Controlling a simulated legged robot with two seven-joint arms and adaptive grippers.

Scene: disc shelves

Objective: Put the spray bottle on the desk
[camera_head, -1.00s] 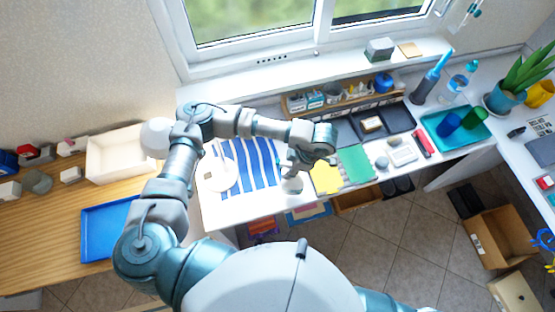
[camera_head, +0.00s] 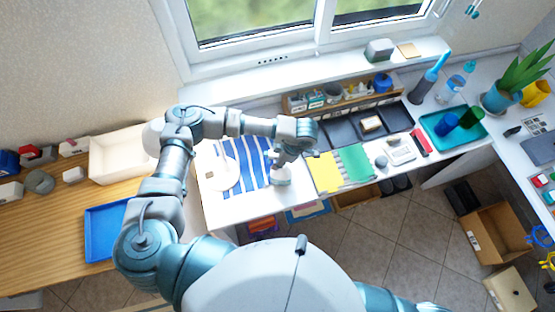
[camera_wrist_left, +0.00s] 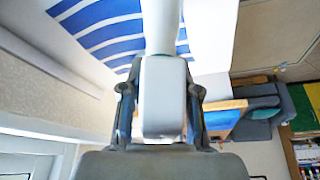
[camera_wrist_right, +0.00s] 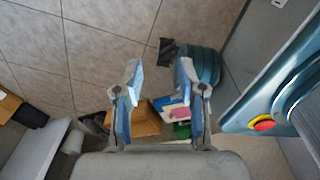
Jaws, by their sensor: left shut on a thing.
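My left gripper (camera_head: 282,160) is shut on a white object, which I take to be the spray bottle (camera_head: 281,176), over the front right part of the white desk (camera_head: 225,211). In the left wrist view the bottle (camera_wrist_left: 163,95) sits between the two fingers, with a boxy light part near them and a narrower white part beyond. Whether its base touches the desk is unclear. A blue-striped mat (camera_head: 247,160) lies on the desk beside it. My right gripper (camera_wrist_right: 158,88) is open and empty above the floor, in the right wrist view.
A white round plate (camera_head: 222,174) is on the desk's left part. Yellow (camera_head: 325,172) and green (camera_head: 355,163) sheets lie to the right. An organizer (camera_head: 335,100) stands along the back. A teal tray (camera_head: 440,127) with cups, a clear bottle (camera_head: 455,83) and a plant (camera_head: 510,85) are farther right.

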